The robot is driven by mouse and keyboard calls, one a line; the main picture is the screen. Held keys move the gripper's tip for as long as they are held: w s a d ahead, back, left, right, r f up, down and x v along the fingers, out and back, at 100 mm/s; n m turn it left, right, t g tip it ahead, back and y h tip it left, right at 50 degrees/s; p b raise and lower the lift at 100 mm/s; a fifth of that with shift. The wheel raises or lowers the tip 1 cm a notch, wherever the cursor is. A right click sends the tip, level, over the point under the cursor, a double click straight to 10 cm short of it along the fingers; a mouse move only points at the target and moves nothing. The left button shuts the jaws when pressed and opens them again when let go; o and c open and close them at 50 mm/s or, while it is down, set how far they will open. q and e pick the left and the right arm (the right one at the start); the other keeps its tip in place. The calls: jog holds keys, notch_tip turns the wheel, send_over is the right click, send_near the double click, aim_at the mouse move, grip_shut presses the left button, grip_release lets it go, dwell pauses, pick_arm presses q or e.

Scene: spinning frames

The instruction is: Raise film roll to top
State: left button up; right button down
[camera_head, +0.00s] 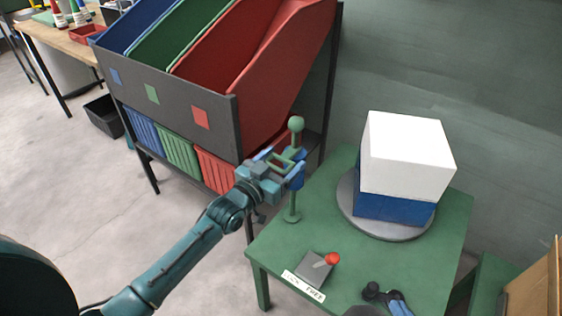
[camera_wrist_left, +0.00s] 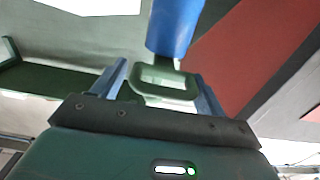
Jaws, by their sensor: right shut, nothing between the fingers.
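The film roll is a blue cylinder (camera_head: 297,180) on a thin green upright post with a green ball on top, standing at the left side of the green table. A green loop handle (camera_wrist_left: 165,84) hangs from the blue cylinder (camera_wrist_left: 172,28) in the left wrist view. My left gripper (camera_head: 286,168) is at the roll, with its blue fingers on either side of this handle. Whether they press on it is unclear. My right gripper (camera_head: 398,303) shows only partly at the bottom edge, shut and empty, low over the table and apart from the roll.
A blue box with a white top (camera_head: 408,155) stands on a grey round turntable (camera_head: 348,205). A grey lever box with a red knob (camera_head: 318,265) and a label sit at the table's front left. A rack of coloured bins (camera_head: 165,95) stands close behind my left arm.

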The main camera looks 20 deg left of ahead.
pick_arm(q)
jog(key=shift+s+a+f, duration=0.1)
jog(key=p+v, duration=0.1)
jog(key=v, duration=1.2)
pick_arm(e)
jog(key=shift+w+a+f, duration=0.1)
jog(key=shift+a+f, duration=0.05)
jog(key=shift+a, duration=0.15)
